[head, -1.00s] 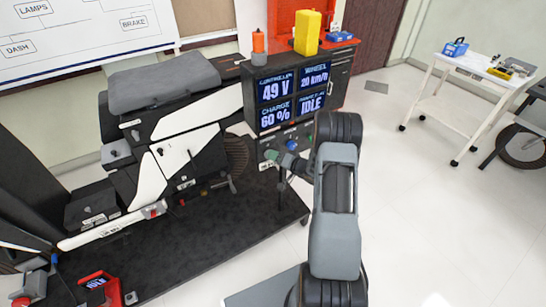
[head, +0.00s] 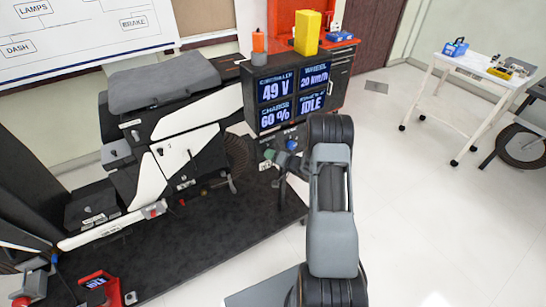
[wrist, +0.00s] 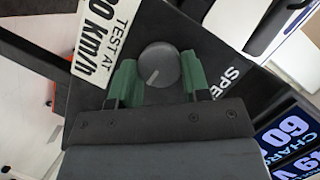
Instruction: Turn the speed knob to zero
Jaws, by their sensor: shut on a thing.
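The speed knob (wrist: 159,64) is round and dark grey with a pale pointer line, on a dark panel (wrist: 225,100) in the wrist view. The line points to the lower left of that picture. My gripper (wrist: 157,77) has its green fingers on either side of the knob and is shut on it. Part of the label "SPE…" is hidden by a finger. In the head view my gripper (head: 280,158) is at the control panel under the display, hiding the knob. The display (head: 291,97) reads 49 V, wheel 20 km/h, 60 % and IDLE.
A white label (wrist: 102,38) reading "TEST AT …0 km/h" is beside the knob. A blue control (head: 292,144) is close to my gripper. The motorbike chassis (head: 175,135) stands left on a black platform (head: 200,235). Floor on the right is clear up to a white cart (head: 470,65).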

